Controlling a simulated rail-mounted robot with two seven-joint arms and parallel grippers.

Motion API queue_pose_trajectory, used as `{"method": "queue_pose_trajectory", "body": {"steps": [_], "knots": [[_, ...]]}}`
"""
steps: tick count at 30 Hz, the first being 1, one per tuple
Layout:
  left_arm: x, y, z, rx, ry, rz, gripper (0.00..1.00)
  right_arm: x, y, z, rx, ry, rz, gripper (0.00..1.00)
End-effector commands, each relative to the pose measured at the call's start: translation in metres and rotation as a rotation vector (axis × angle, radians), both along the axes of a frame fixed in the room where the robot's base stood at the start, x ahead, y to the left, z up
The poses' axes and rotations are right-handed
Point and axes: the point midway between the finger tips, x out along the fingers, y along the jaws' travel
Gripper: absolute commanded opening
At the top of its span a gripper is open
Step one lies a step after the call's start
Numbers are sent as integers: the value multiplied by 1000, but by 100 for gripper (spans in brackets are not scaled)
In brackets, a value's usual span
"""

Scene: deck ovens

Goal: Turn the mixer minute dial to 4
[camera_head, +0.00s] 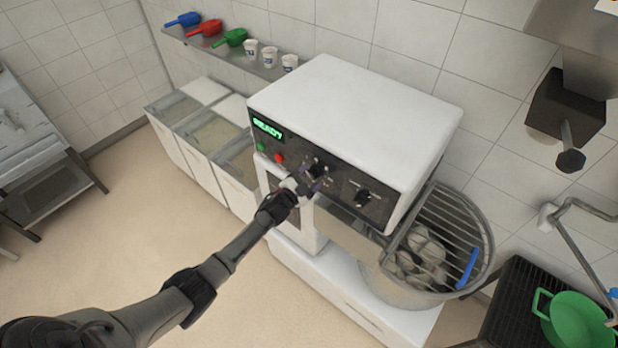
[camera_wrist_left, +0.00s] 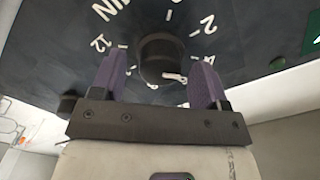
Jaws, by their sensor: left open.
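The white mixer (camera_head: 355,100) has a dark front panel with a green lit display (camera_head: 268,129) that seems to read READY. The minute dial (camera_head: 318,168) is a black round knob on this panel. In the left wrist view the dial (camera_wrist_left: 160,55) sits among white numbers, with 2, 4, 12 and "MIN" legible. A small white mark shows at the knob's lower edge; I cannot tell for sure which number it points to. My left gripper (camera_head: 307,183) is open at the dial, its purple fingers (camera_wrist_left: 160,72) on either side of the knob. Contact is unclear. My right gripper is out of view.
A second black knob (camera_head: 362,195) is right of the dial, and a red button (camera_head: 279,158) is left. The mixer bowl (camera_head: 400,290) stands behind a wire guard (camera_head: 455,235) at the right. A shelf (camera_head: 225,50) with scoops and cups is on the wall.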

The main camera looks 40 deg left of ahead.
Motion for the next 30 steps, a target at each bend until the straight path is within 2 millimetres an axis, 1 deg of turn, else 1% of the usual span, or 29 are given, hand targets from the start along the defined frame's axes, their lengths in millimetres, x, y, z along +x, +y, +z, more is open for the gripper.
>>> {"method": "queue_pose_trajectory", "body": {"steps": [4,8,11,21,24,30], "knots": [[-3,0,0,0,0,0,68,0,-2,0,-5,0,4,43],[-14,0,-1,1,1,-1,68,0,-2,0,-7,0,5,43],[-29,0,-1,2,1,-1,68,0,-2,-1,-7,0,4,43],[-92,-1,-2,0,1,-1,68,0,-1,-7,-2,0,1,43],[-108,-1,-2,0,1,-1,68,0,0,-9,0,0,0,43],[-129,0,-1,0,0,0,68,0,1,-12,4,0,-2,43]]}}
